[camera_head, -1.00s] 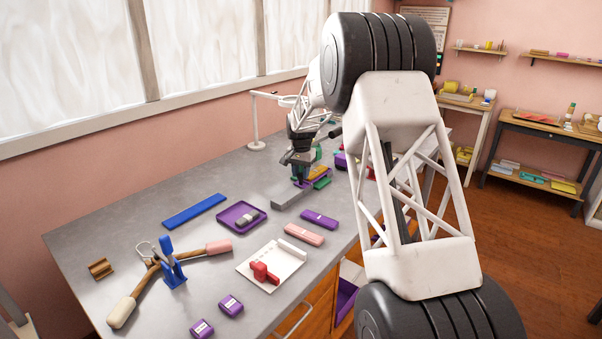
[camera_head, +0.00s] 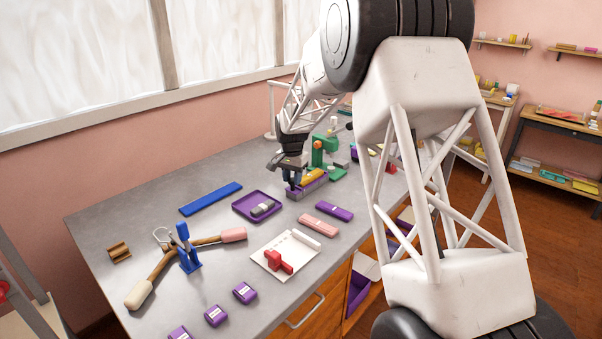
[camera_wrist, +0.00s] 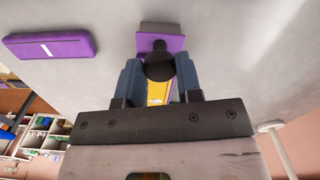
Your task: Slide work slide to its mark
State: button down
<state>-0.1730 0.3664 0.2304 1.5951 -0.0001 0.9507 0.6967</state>
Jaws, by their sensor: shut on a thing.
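The work slide (camera_head: 306,191) is a purple plate with a yellow piece on top. It lies along a low grey bar in front of a green upright stand (camera_head: 323,150). My gripper (camera_head: 291,182) is at the slide's near-left end, pointing down. In the wrist view the slide's purple end (camera_wrist: 149,43) shows past a dark round knob (camera_wrist: 160,66). The blue-grey fingers of my gripper (camera_wrist: 159,70) are shut on this knob, one on each side. The yellow piece shows between them. I cannot make out the mark; the fingers and slide cover part of the bar.
A purple tray (camera_head: 240,207) with a grey block stands left of the slide. A purple bar (camera_head: 335,211) and a pink bar (camera_head: 319,226) lie in front. A blue strip (camera_head: 211,198) lies farther left. Bare grey table (camera_head: 215,177) lies behind the tray.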

jog(key=shift+s+a, duration=0.35)
jog(key=shift+a, duration=0.05)
jog(key=c, duration=0.8)
grip_release()
jog(key=shift+r, duration=3.9)
